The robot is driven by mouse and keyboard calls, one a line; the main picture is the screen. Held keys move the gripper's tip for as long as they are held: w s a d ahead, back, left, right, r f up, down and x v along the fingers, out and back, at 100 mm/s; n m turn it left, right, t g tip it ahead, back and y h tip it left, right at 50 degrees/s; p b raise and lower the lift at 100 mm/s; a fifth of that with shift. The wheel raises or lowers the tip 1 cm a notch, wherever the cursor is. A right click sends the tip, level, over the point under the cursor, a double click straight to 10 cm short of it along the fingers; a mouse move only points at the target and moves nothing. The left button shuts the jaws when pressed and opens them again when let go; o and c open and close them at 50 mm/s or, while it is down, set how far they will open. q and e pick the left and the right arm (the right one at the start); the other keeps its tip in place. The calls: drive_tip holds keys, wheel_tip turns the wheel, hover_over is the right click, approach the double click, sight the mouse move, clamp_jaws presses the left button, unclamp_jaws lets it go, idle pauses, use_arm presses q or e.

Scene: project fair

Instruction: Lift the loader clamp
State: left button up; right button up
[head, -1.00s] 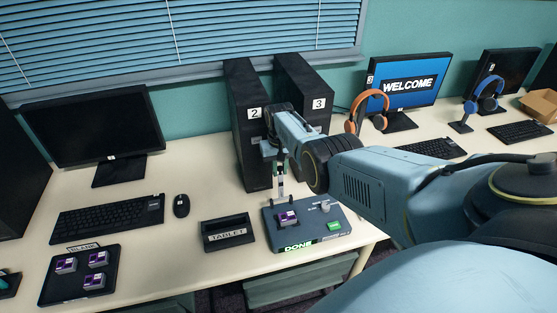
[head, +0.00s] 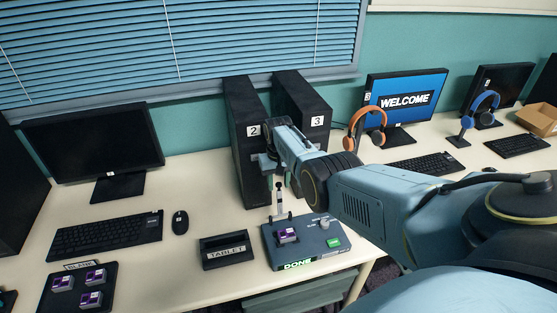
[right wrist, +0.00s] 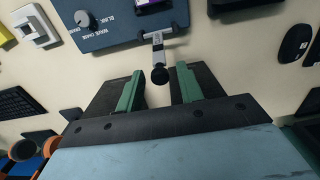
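The loader (head: 318,258) is a blue-grey box near the table's front edge, with a lit DONE display and a purple-topped block (head: 287,236) in it. Its loader clamp (head: 279,202) stands up from the back of the box. In the right wrist view the clamp (right wrist: 158,52) ends in a black knob, seen in the gap between my green fingertips. My right gripper (head: 280,174) is just above and behind the clamp; it shows open in the right wrist view (right wrist: 160,78), with clear space on both sides of the knob. My left gripper is out of view.
Two black computer towers (head: 246,135) stand close behind my right gripper. A tablet stand (head: 227,252) is left of the loader. A black tray (head: 62,297) with several purple-topped blocks, a keyboard (head: 105,235) and a mouse (head: 180,222) lie farther left.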

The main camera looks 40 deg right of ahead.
wheel_tip(320, 180, up, 12)
drive_tip(key=p, duration=0.2)
drive_tip(key=shift+w, duration=0.15)
idle(0.4)
